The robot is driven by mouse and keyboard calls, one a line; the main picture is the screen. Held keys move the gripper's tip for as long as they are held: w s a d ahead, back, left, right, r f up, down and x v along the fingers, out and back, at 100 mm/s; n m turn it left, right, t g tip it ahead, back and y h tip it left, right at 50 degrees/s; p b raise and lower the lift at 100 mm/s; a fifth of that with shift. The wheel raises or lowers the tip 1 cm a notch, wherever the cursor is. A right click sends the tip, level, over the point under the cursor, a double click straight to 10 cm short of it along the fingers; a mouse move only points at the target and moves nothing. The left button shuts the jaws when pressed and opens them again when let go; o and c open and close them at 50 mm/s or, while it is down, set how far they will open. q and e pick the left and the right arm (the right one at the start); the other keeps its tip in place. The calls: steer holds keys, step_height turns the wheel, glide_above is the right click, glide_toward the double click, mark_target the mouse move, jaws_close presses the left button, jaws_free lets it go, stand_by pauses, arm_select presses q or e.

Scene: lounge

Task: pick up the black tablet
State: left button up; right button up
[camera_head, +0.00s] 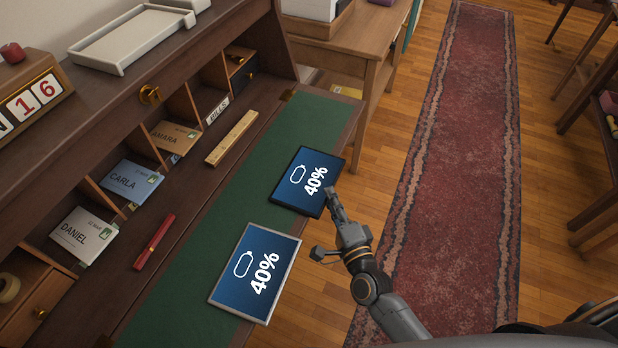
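The black tablet (306,181), with a black frame and a blue screen reading 40%, lies on the green desk mat near the desk's right edge. A second tablet (256,272) with a silver frame and the same 40% screen lies nearer on the mat. My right gripper (332,196) is at the right side of the black tablet, its fingertips at or very close to that edge. From this angle I cannot tell whether the fingers are around the edge or apart from it. My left gripper is not in view.
The wooden desk holds a red pen (154,242), a wooden ruler-like bar (231,138) and pigeonholes with name cards (130,183). A white tray (132,37) sits on top. A side table (350,40) stands behind; a red runner (455,170) covers open floor at right.

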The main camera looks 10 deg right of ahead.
jaws_close()
steer(key=w+d+r, duration=0.2)
steer(key=d+r, duration=0.4)
steer(key=w+d+r+p, duration=0.1)
steer(key=w+d+r, duration=0.1)
steer(key=d+r, duration=0.5)
steer(key=shift+w+d, duration=0.2)
steer(key=shift+w, duration=0.05)
stand_by(1.0)
